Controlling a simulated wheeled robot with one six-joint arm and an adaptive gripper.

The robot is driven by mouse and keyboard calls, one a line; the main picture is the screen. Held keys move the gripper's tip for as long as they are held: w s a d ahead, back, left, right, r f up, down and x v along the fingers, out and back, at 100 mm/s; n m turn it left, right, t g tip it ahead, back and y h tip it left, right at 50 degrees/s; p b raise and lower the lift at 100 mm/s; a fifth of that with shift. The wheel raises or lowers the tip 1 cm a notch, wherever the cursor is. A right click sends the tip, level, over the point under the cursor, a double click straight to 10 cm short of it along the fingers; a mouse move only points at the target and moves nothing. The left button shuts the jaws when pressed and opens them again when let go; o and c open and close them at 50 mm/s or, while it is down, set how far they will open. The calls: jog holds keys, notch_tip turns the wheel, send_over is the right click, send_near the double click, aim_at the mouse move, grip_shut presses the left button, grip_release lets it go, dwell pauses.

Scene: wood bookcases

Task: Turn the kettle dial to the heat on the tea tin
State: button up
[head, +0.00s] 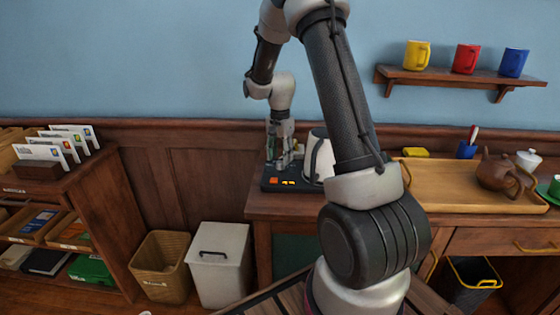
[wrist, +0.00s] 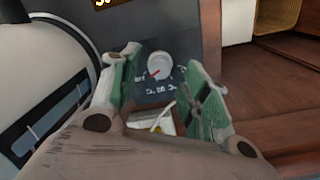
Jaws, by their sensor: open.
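The dial (wrist: 159,65) is a round pale knob with a red mark pointing to the lower left, on the dark kettle base (wrist: 185,30). Small white labels around it are too blurred to read. The base also shows in the head view (head: 268,184), with orange and yellow lit spots. The white kettle (head: 320,158) stands at its right there, partly behind my arm; it is at the left in the wrist view (wrist: 35,70). My gripper (wrist: 162,60) is open, its green-padded fingers on either side of the dial; contact is unclear. It points down over the base (head: 280,162). I cannot identify the tea tin.
A small white and yellow thing (wrist: 150,122) shows between my fingers, partly hidden. A wooden tray (head: 445,192) with a brown teapot (head: 495,173) lies at right on the desk. Mugs stand on the wall shelf (head: 450,77). A wicker basket (head: 160,268) and white bin (head: 220,270) stand below.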

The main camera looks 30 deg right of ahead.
aim_at(280, 162)
notch_tip(280, 162, up, 10)
jog(key=shift+f, duration=0.25)
dwell(0.4)
jog(key=s+a+r+n+t, duration=0.1)
jog(key=s+a+r+n, duration=0.2)
jog(key=s+r, duration=0.55)
jog(key=s+a+r+n+t, duration=0.1)
jog(key=s+n, duration=0.4)
jog(key=s, duration=0.6)
jog(key=s+a+r+n+t, duration=0.2)
jog(key=s+a+r+n, duration=0.1)
jog(key=s, duration=0.8)
jog(key=shift+s+n, duration=0.2)
jog(key=shift+n, duration=0.7)
